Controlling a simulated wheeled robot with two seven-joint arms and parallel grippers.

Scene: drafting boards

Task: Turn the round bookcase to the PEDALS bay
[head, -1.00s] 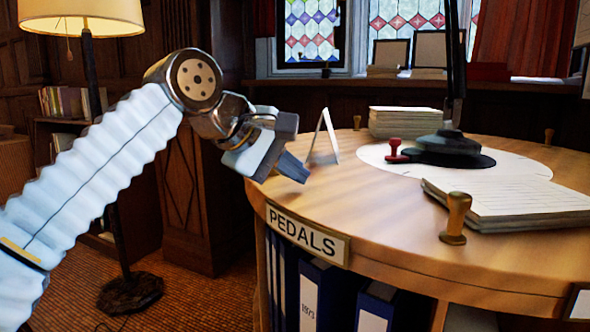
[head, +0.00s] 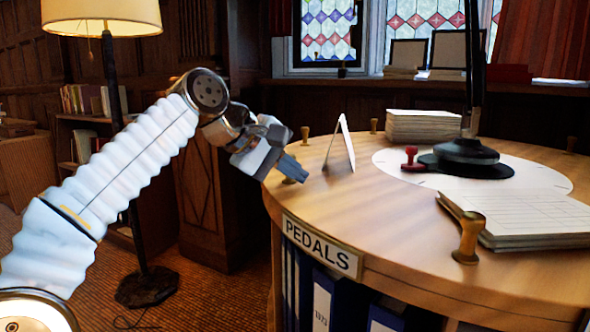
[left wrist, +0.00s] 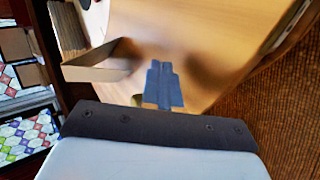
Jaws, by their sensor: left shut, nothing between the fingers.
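The round bookcase (head: 400,240) has a light wooden top, and its PEDALS sign (head: 321,246) is on the rim at front left, above a bay of dark blue binders (head: 336,302). My left gripper (head: 301,176) is shut and empty at the left edge of the top, above and left of the sign. A wooden peg (head: 290,172) stands at the rim right by its fingers, partly hidden; I cannot tell whether they touch. In the left wrist view the closed fingers (left wrist: 160,66) show over the wooden top. My right gripper is not in view.
A folded card (head: 340,146) stands just right of my fingers. More wooden pegs, one at the front (head: 467,239), stand around the rim. The top also holds paper stacks (head: 520,222), a red stamp (head: 410,160) and a black lamp base (head: 465,158). A floor lamp (head: 101,18) stands behind my arm.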

